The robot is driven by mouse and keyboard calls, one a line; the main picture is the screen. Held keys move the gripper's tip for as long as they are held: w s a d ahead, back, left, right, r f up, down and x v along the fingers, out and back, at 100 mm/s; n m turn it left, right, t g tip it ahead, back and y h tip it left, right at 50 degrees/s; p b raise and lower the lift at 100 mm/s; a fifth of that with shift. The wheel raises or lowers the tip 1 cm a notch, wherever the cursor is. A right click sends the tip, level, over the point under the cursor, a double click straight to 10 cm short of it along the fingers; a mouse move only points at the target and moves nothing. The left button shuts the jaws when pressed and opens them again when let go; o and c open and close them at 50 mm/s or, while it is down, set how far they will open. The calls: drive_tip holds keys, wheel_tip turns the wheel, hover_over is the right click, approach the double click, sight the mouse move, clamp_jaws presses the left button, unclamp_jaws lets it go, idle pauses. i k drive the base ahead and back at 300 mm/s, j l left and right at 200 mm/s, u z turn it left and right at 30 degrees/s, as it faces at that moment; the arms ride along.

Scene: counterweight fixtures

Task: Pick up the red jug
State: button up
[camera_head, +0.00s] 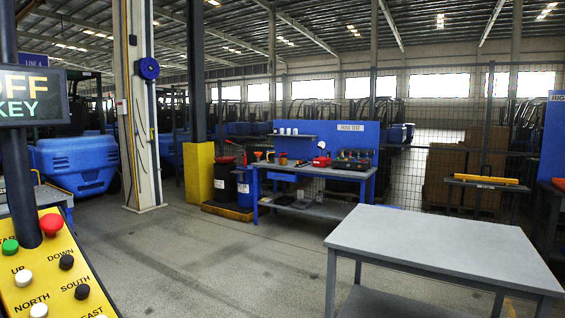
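A small red object (321,161), which may be the red jug, sits on the blue workbench (292,171) in the middle distance. It is too small for me to make out its handle or spout clearly. Another red shape (236,146) shows above the dark drum to the left of the bench; I cannot tell what it is. My gripper is not in view.
A grey table (440,240) with an empty top stands at the front right. A yellow button panel (50,270) fills the lower left. A dark drum (225,182) stands beside the yellow-based column (199,172). The floor (200,260) between is clear.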

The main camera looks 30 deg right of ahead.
sight(282, 157)
drive_tip(key=i+l+z, duration=0.1)
drive_tip(key=i+l, duration=0.5)
drive_tip(key=i+l+z, duration=0.1)
drive_tip(key=i+l, duration=0.5)
drive_tip(key=i, duration=0.2)
drive_tip(key=i+j, duration=0.15)
drive_tip(key=i, duration=1)
drive_tip(key=i+j+u, duration=0.1)
drive_tip(key=i, duration=1)
drive_tip(key=i+l+z, duration=0.2)
drive_tip(key=i+z, duration=0.65)
drive_tip(key=i+j+z, duration=0.1)
drive_tip(key=i+z, duration=0.3)
drive_tip(key=i, duration=0.2)
drive_tip(key=i+j+z, duration=0.4)
drive_tip(key=i+l, duration=0.1)
drive_tip(key=i, duration=0.45)
drive_tip(key=i+u, duration=0.1)
drive_tip(key=i, duration=0.45)
drive_tip(key=i+l, duration=0.2)
drive_tip(key=i, duration=0.35)
drive_tip(key=i+l+u, duration=0.1)
drive_tip(key=i, duration=0.5)
drive_tip(key=i+u, duration=0.35)
drive_tip(key=i, duration=0.85)
drive_tip(key=l, duration=0.1)
